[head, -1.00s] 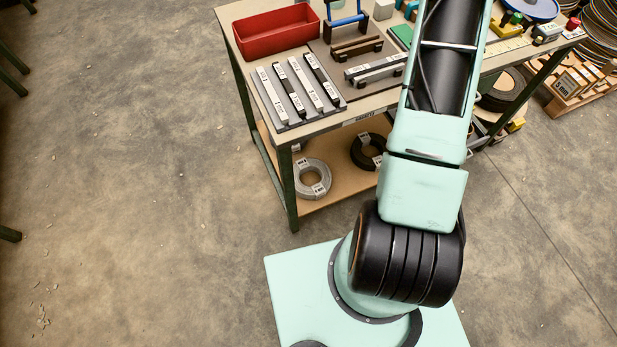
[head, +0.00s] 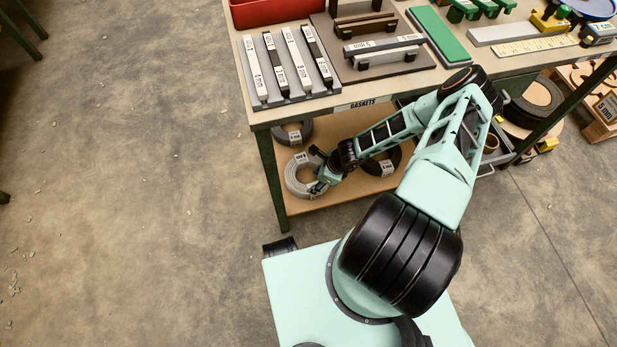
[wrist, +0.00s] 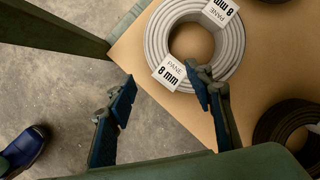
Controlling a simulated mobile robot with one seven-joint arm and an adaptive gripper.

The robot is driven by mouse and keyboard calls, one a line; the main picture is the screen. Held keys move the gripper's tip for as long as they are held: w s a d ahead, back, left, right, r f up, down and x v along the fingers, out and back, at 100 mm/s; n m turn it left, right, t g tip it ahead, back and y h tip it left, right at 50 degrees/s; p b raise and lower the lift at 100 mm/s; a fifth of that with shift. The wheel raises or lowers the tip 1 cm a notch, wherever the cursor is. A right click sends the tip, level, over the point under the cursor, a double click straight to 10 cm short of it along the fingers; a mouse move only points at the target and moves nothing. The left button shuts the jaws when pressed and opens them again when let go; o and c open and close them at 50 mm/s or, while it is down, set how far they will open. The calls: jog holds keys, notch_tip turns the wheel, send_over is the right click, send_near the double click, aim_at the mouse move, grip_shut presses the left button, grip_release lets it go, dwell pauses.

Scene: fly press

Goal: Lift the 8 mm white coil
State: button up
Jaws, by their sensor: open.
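The 8 mm white coil (wrist: 236,52) lies flat on the lower shelf of the bench, a pale grey-white ring with two tags (wrist: 169,73) reading 8 mm. It also shows in the head view (head: 292,181), partly covered by my gripper. My gripper (wrist: 163,92) is open in the wrist view. Its right finger overlaps the coil's near edge in the picture, and its left finger is over the floor outside the shelf. I cannot tell whether a finger touches the coil. In the head view my gripper (head: 320,180) is at the coil's right side.
A black coil (wrist: 290,125) lies to the right on the shelf (head: 345,190). A dark grey coil (head: 295,133) lies farther back. A green bench leg (head: 270,165) stands at the front left corner. The bench top above holds bars and blocks. A blue shoe (wrist: 27,145) shows on the floor.

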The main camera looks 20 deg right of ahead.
aim_at(300, 187)
jog(key=shift+w+a+f+m, duration=0.55)
jog(key=shift+a+m, duration=0.15)
jog(key=shift+a, duration=0.1)
jog(key=b+x, duration=0.4)
jog(key=x, duration=0.6)
jog(key=shift+w+a+f, duration=0.1)
jog(key=shift+a+f, duration=0.15)
grip_shut()
jog(key=shift+r, duration=0.15)
